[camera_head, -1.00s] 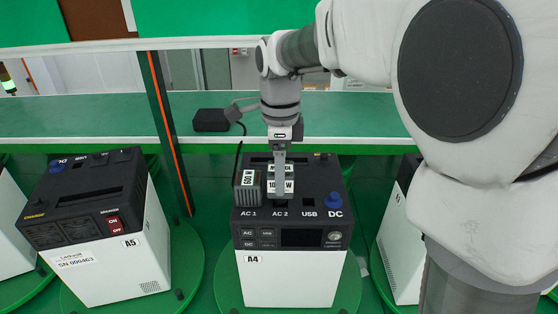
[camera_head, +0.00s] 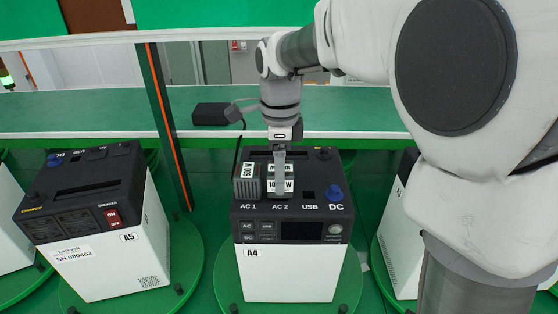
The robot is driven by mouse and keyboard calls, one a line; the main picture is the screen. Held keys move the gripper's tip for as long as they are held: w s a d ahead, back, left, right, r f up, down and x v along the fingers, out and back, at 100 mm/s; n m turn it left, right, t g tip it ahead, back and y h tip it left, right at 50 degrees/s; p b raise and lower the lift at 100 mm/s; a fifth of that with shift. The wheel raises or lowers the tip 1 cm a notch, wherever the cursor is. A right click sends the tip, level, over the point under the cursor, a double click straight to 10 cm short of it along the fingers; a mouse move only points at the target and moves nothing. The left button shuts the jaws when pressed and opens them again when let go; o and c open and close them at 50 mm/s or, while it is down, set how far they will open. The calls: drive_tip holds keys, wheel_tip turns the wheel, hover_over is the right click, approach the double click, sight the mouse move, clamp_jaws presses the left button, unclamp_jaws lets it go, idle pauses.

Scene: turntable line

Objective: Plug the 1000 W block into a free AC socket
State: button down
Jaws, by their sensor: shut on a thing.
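The 1000 W block (camera_head: 288,183) is a small white-labelled block at the AC 2 socket on top of unit A4 (camera_head: 293,275). My gripper (camera_head: 279,190) points down at it from above and is shut on it, covering part of its label. The block looks upright and low over the socket; whether it is fully seated cannot be told. A grey 500 W block (camera_head: 247,182) stands at AC 1, just left of it. The USB port (camera_head: 308,195) and the blue DC plug (camera_head: 334,193) are to the right.
Unit A5 (camera_head: 110,265) stands on its own green turntable at left. A black adapter (camera_head: 210,114) with a cable lies on the green shelf behind. A dark post (camera_head: 168,125) with an orange stripe stands left of A4. Another unit (camera_head: 392,235) is partly hidden at right.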

drive_tip(key=shift+f, duration=0.2)
unclamp_jaws()
wheel_tip(320, 180, up, 17)
drive_tip(key=s+d+f+n+t, duration=0.2)
drive_tip(key=s+d+f+n, duration=0.4)
drive_tip(key=s+n, duration=0.3)
drive_tip(key=s+d+f+n+t, duration=0.3)
drive_tip(key=s+d+f+n, duration=0.3)
drive_tip(key=s+f+n, duration=0.2)
drive_tip(key=shift+s+d+n+t+b, duration=0.3)
drive_tip(key=shift+s+n, duration=0.4)
drive_tip(key=shift+s, duration=0.15)
